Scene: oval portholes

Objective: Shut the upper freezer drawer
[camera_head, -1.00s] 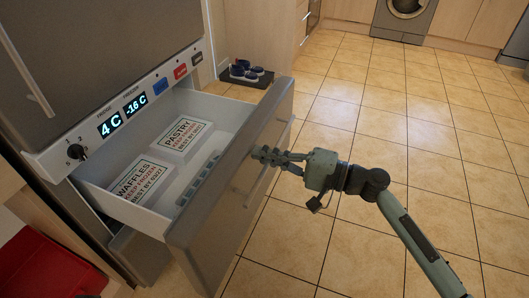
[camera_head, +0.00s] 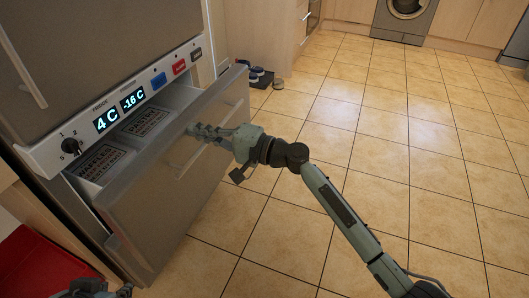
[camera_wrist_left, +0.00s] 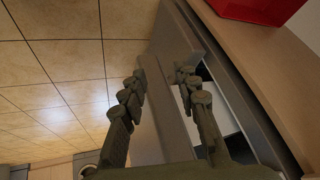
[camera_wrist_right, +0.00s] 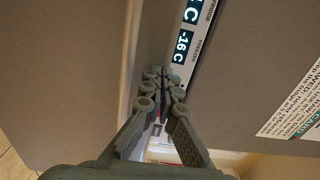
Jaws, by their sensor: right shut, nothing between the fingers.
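The upper freezer drawer (camera_head: 165,190) stands partly open, a narrow strip of its inside showing. Its handle bar (camera_head: 187,160) is on the grey front. Inside lie a pastry box (camera_head: 148,122) and a waffles box (camera_head: 100,160), partly hidden by the front. My right gripper (camera_head: 203,131) is shut and empty, at the drawer front near the handle; contact is unclear. Its closed fingertips also show in the right wrist view (camera_wrist_right: 160,75). My left gripper (camera_head: 95,288) is at the lower left edge, mostly out of the head view. In the left wrist view its fingers (camera_wrist_left: 160,78) are apart.
The control panel (camera_head: 120,108) with lit displays and a knob runs above the drawer. A red bin (camera_head: 35,265) is at lower left. Shoes (camera_head: 258,75) lie on the floor behind the drawer's far end. The tiled floor (camera_head: 430,180) on the right is clear.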

